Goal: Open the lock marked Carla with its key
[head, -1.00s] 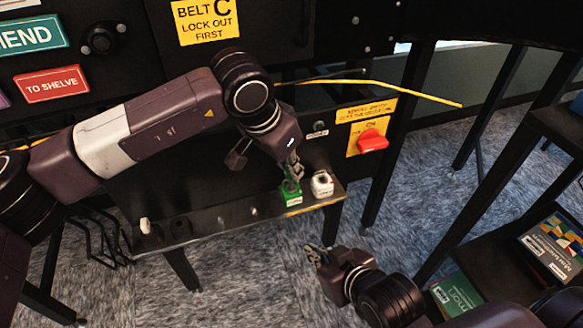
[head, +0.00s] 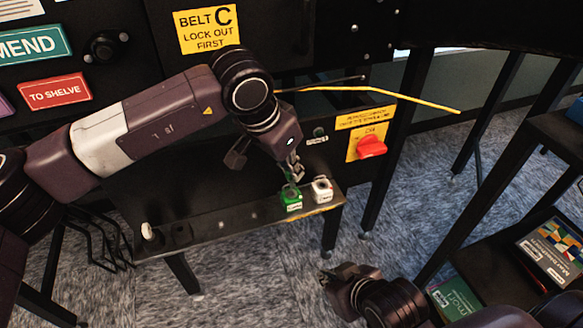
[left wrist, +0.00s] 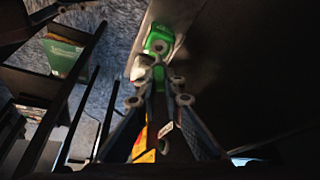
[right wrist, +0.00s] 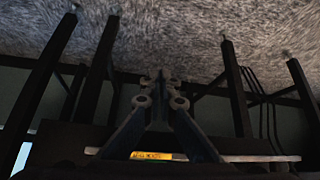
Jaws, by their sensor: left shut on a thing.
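A green lock (head: 291,199) with a small white label stands near the right end of the narrow black shelf. A white lock (head: 322,190) with a label stands close to its right. The label names are too small to read. My left gripper (head: 292,174) is just above the green lock, pointing down. In the left wrist view its fingers are shut on a small green piece (left wrist: 158,75), apparently a key, close to the green lock (left wrist: 159,42). Whether it sits in the lock is hidden. My right gripper (head: 328,277) is shut and empty, below and right of the shelf.
The shelf (head: 235,222) also carries a white item (head: 149,231) and a dark item (head: 181,231) at its left end. A red switch (head: 371,147) on a yellow plate is behind, to the right. A yellow rod (head: 385,92) sticks out above. Racks stand at right.

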